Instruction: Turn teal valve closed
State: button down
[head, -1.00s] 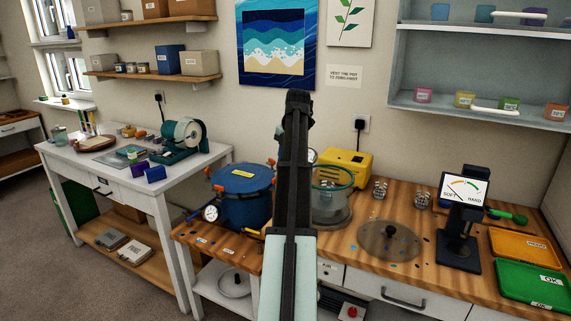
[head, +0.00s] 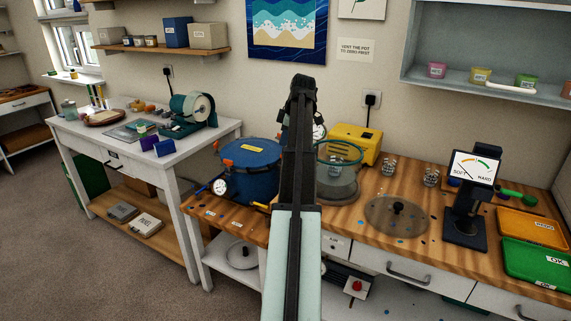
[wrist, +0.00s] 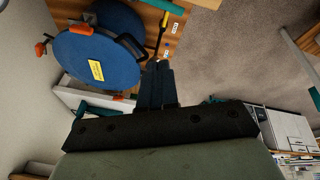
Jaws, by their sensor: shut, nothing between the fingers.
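I cannot make out the teal valve for certain in either view. In the wrist view, a teal bar (wrist: 164,5) shows at the top edge near the blue pot (wrist: 97,50), and another teal piece (wrist: 97,104) lies below the pot. Which of these belongs to a valve I cannot tell. The blue pot also shows in the head view (head: 247,170), left of my arm, with orange clamps and a gauge (head: 220,187). My gripper (wrist: 160,66) is shut and empty, pointing toward the bench edge beside the pot. In the head view my arm hides the gripper and the bench behind it.
A glass chamber (head: 338,180), yellow box (head: 355,145), round plate (head: 397,215) and dial stand (head: 468,205) stand on the wooden bench right of my arm. Orange (head: 532,228) and green (head: 540,262) trays lie at far right. A white table (head: 125,155) stands left.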

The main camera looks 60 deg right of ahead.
notch_tip(320, 180, down, 10)
jog(key=m, duration=0.6)
jog(key=shift+d, duration=0.15)
dwell(0.6)
jog(key=shift+s, duration=0.15)
jog(key=shift+s+f, duration=0.15)
jog(key=shift+s, duration=0.65)
